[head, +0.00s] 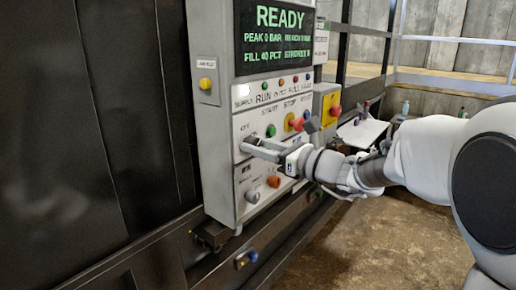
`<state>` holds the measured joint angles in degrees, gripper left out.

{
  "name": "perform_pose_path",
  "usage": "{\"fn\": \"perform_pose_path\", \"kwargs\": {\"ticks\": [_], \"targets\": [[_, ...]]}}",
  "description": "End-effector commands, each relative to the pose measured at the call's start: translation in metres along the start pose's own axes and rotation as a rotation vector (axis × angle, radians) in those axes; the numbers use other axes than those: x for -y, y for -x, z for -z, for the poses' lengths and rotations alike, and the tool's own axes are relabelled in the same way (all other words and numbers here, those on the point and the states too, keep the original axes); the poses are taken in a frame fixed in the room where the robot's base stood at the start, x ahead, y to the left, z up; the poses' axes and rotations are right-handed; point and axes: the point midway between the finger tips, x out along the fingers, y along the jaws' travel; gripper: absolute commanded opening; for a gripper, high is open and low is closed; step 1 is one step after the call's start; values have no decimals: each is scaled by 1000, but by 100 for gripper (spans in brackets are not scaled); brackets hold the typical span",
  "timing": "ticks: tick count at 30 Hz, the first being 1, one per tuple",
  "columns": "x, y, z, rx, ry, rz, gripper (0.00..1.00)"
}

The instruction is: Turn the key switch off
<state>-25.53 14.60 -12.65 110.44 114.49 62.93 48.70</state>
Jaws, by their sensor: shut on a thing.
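The key switch sits on the control panel (213,120) at its middle left, below an "OFF" label; the key itself is mostly hidden by my gripper's fingers. My gripper (250,145) reaches in from the right and is shut on the key at the panel face. The key's exact angle cannot be told. The screen (273,35) above reads "READY".
Next to the gripper are a green button (270,130) and a red stop button (297,124). Below are a white knob (252,196) and an orange knob (273,181). A yellow box with a red button (335,110) stands at right. Floor at right is clear.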

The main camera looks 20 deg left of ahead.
Motion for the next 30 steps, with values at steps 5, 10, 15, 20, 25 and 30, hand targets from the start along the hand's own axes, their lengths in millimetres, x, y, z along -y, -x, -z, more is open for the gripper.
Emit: {"fn": "perform_pose_path", "kwargs": {"ticks": [5, 10, 15, 20, 25, 30], "targets": [[1, 1, 5, 3, 87, 2, 0], [1, 1, 7, 4, 219, 3, 0], [1, 1, 8, 3, 380, 3, 0], [2, 1, 8, 2, 532, 3, 0], [2, 1, 6, 2, 686, 3, 0], [2, 1, 5, 1, 820, 3, 0]]}}
